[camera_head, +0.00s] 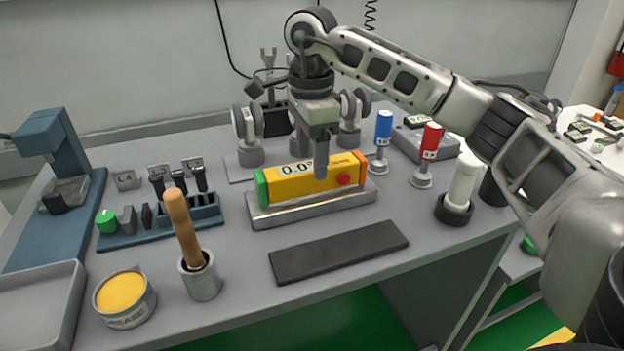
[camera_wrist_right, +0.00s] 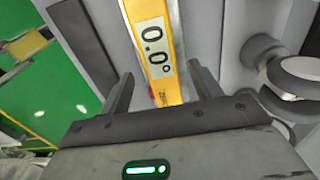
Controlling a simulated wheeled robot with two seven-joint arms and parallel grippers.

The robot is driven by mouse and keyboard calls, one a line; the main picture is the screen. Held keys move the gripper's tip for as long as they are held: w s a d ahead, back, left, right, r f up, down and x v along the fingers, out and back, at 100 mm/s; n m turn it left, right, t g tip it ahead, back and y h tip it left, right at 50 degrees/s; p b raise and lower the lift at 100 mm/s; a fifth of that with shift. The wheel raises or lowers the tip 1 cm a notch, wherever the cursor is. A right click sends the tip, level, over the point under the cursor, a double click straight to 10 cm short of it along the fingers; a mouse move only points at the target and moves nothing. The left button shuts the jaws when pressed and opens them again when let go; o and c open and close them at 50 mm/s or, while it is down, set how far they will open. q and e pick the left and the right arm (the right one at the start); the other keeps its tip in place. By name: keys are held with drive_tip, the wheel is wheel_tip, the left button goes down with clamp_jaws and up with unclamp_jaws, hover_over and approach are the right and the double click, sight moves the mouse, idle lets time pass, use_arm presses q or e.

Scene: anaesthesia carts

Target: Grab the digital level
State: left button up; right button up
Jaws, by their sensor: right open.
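The digital level (camera_head: 300,182) is a yellow bar with a green left end, an orange right end, a display and a red button. It lies on a pale metal holder (camera_head: 315,207) in the middle of the bench. My right gripper (camera_head: 320,158) is above it, pointing down, with one finger overlapping its front face right of the display. In the right wrist view the level (camera_wrist_right: 165,88) runs between the two open fingers of the gripper (camera_wrist_right: 161,85), with a gap on each side. I cannot tell how far down the fingertips reach. My left gripper is not in view.
A blue-topped stamp (camera_head: 383,128) and a red-topped one (camera_head: 431,140) stand to the right. A dark flat strip (camera_head: 340,252) lies in front. A wooden-handled tool (camera_head: 183,228) in a metal cup and a yellow-filled tin (camera_head: 122,294) stand front left. Grey wheel-like fixtures (camera_head: 248,135) stand behind.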

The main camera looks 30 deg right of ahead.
sight(312, 165)
wheel_tip(312, 165, down, 3)
drive_tip(key=shift+d+f, duration=0.1)
drive_tip(key=shift+f, duration=0.05)
drive_tip(key=shift+w, duration=0.1)
drive_tip(key=c, duration=1.3)
drive_tip(key=shift+c, duration=0.2)
